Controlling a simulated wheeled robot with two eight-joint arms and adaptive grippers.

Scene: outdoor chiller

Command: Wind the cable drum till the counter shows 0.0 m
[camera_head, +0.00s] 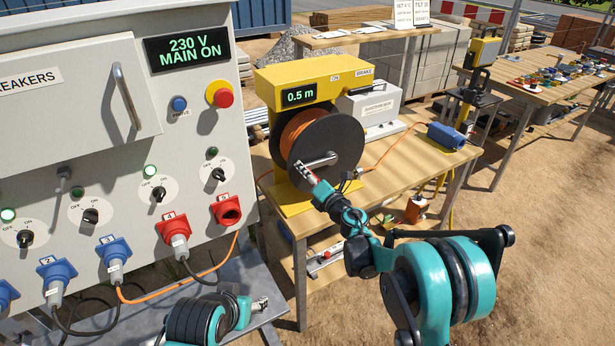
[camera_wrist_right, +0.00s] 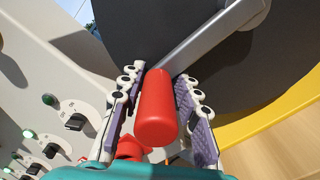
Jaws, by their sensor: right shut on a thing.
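The cable drum (camera_head: 346,142) has dark round flanges with orange cable (camera_head: 303,128) wound between them, under a yellow housing (camera_head: 325,77). The counter (camera_head: 299,95) on the housing reads 0.5 m. A grey crank arm (camera_head: 320,160) is on the drum's face; it also shows in the right wrist view (camera_wrist_right: 212,38). My right gripper (camera_head: 304,170) is at the crank's outer end. In the right wrist view its fingers are shut on the red crank handle (camera_wrist_right: 155,108), one on each side. My left gripper (camera_head: 260,303) is low beside the panel; its finger opening is too small to tell.
A grey breaker panel (camera_head: 130,185) with plugs and switches stands close on the left. The drum stands on a wooden table (camera_head: 427,150) with a grey box (camera_head: 368,108) and a blue connector (camera_head: 446,136). An orange cable runs across the tabletop. Sandy ground lies open at right.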

